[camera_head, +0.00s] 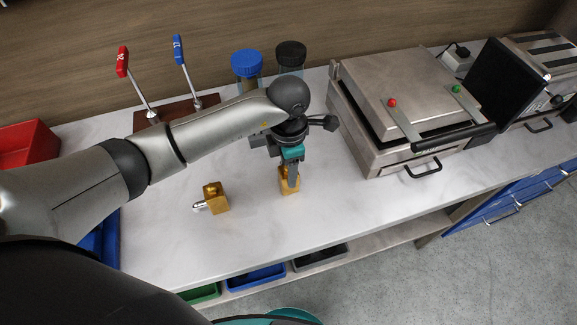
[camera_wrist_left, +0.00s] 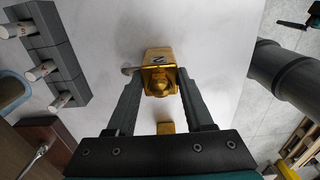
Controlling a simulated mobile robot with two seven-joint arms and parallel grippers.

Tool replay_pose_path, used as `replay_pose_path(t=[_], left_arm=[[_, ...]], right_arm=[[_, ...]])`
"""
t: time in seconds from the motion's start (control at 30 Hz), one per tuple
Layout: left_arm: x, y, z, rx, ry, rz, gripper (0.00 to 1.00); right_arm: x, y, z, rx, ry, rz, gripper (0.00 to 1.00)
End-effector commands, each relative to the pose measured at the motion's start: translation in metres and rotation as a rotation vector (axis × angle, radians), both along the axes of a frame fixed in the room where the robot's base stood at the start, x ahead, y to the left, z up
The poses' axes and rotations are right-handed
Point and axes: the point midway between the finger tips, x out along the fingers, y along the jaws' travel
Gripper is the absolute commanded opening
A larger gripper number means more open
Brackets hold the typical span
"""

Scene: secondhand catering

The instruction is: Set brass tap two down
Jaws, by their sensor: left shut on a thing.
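My left gripper (camera_head: 290,178) points down over the white counter and is shut on a brass tap (camera_head: 288,186). In the left wrist view this tap (camera_wrist_left: 158,72) sits between the two fingertips (camera_wrist_left: 157,82), with a dark mark like a 2 on its side and a small pale lever at its left. I cannot tell whether its underside touches the counter. A second brass tap (camera_head: 216,200) with a silver lever stands on the counter to the left. A brass block (camera_wrist_left: 166,127), partly hidden by my gripper, shows lower in the wrist view. My right gripper is not seen.
A steel press grill (camera_head: 390,100) stands to the right. Blue-capped (camera_head: 246,64) and black-capped (camera_head: 291,54) jars and a wooden base (camera_head: 175,112) with red and blue levers are behind. The counter (camera_head: 250,235) in front is clear up to its edge. A red bin (camera_head: 28,146) is far left.

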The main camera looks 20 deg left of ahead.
Motion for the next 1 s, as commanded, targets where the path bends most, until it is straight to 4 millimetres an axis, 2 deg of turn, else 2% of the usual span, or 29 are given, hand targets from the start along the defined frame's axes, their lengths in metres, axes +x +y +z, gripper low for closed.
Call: replay_pose_path(t=[0.3,0.33,0.57,0.87,1.0], left_arm=[[0.002,0.000,-0.002,-0.001,-0.006,0.000,0.00],[0.001,0.000,-0.003,0.000,-0.002,0.000,0.54],[0.001,0.000,-0.002,0.000,-0.001,0.000,0.80],[0.001,0.000,-0.001,0.000,-0.001,0.000,0.82],[0.002,0.000,0.011,-0.001,-0.006,0.000,0.82]], right_arm=[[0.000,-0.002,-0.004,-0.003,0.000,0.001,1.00],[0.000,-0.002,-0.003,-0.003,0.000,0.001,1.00],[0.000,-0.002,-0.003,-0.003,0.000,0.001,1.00],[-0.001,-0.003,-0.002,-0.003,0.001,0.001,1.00],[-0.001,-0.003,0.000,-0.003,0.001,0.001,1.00]])
